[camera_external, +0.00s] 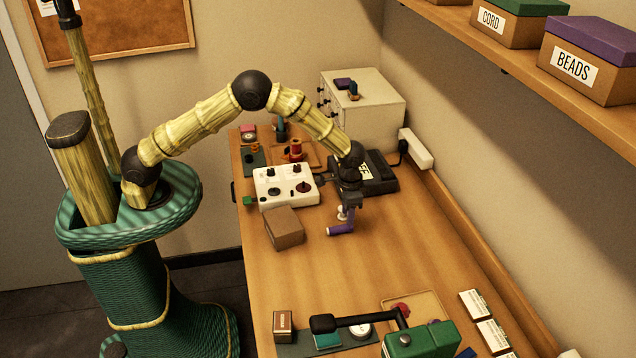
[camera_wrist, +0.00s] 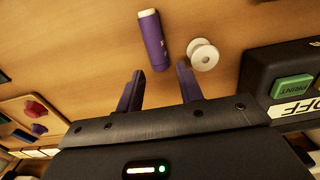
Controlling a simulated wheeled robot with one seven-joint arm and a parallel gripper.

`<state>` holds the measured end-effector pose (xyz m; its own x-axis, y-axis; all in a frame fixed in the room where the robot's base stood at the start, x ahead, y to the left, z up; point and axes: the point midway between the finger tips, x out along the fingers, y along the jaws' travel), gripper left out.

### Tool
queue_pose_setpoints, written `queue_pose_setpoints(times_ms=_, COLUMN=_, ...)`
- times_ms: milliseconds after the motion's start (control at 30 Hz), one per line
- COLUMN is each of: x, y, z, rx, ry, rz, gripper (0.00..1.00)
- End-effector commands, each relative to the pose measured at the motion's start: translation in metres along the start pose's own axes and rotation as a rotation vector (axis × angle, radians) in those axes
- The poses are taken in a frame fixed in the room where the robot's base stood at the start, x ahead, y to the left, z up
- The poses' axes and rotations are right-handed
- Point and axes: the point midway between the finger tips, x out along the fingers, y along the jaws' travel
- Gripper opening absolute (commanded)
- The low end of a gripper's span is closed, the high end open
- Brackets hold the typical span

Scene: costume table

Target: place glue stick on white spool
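The purple glue stick (camera_wrist: 152,40) with a white end lies on its side on the wooden table. In the external view the glue stick (camera_external: 340,231) is just below my gripper. The white spool (camera_wrist: 203,54) stands beside it, to its right in the wrist view. In the external view the spool (camera_external: 342,213) is partly hidden by my gripper (camera_external: 350,214). In the wrist view my gripper (camera_wrist: 160,68) is open, with its two purple fingers apart and the glue stick's near end showing between the tips. I cannot tell the height of the fingers above it.
A black label printer (camera_external: 376,172) sits behind my gripper. A white control box (camera_external: 285,186) and a brown box (camera_external: 284,227) stand to the left. A green machine (camera_external: 424,340) is at the front. The table right of the glue stick is clear.

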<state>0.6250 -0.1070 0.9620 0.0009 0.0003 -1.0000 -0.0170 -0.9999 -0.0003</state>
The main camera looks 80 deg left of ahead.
Motion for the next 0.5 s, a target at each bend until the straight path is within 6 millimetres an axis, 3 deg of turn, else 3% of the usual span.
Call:
queue_pose_setpoints(times_ms=300, x=0.038, y=0.001, z=0.000, rx=0.000, ry=-0.005, rz=-0.001, gripper=0.37)
queue_pose_setpoints(times_ms=500, x=0.050, y=0.001, z=0.000, rx=0.000, ry=-0.002, rz=0.000, gripper=0.37)
